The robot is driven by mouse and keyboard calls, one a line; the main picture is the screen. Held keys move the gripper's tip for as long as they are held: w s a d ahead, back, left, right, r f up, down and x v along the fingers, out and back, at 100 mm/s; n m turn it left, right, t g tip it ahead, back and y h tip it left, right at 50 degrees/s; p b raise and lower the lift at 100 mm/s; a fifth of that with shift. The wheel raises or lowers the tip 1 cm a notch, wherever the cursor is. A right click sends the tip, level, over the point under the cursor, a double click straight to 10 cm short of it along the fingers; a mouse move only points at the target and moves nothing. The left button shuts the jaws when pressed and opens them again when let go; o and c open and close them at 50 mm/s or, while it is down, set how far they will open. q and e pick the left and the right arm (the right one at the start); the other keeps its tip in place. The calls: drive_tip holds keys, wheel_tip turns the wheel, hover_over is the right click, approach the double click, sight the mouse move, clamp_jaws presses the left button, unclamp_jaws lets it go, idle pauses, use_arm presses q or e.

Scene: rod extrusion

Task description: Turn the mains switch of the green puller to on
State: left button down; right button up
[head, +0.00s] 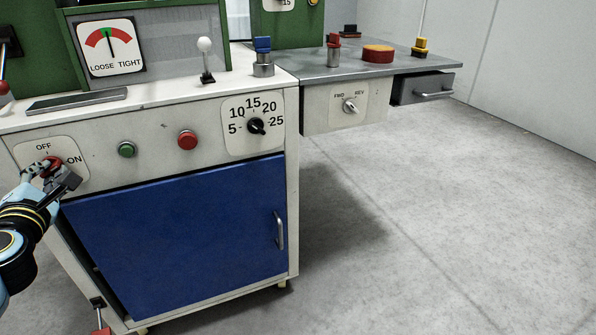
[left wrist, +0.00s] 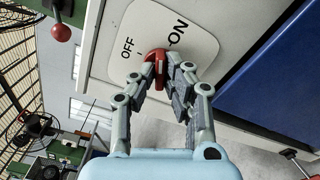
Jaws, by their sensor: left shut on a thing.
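The mains switch is a red knob (head: 51,165) on a white plate (head: 27,151) marked OFF and ON, at the left end of the machine's front panel. My left gripper (head: 56,173) is shut on the knob. The left wrist view shows the red knob (left wrist: 156,63) between the fingertips, with OFF above left of it and ON above right. The fingers cover part of the knob, so I cannot tell which mark it points to. My right gripper is not in view.
A green button (head: 126,149), a red button (head: 187,140) and a black dial (head: 257,126) with numbers sit to the right on the same panel. A blue door (head: 180,235) with a handle is below. Grey floor (head: 440,230) is clear at the right.

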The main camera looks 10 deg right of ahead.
use_arm(q)
drive_tip(key=shift+m, duration=0.4)
drive_tip(key=shift+m+p, duration=0.4)
drive_tip(key=shift+m, duration=0.6)
drive_tip(key=shift+r+m+p, duration=0.1)
drive_tip(key=shift+m+p, duration=0.2)
drive_tip(key=shift+m, duration=0.4)
drive_tip(key=c, duration=1.3)
unclamp_jaws()
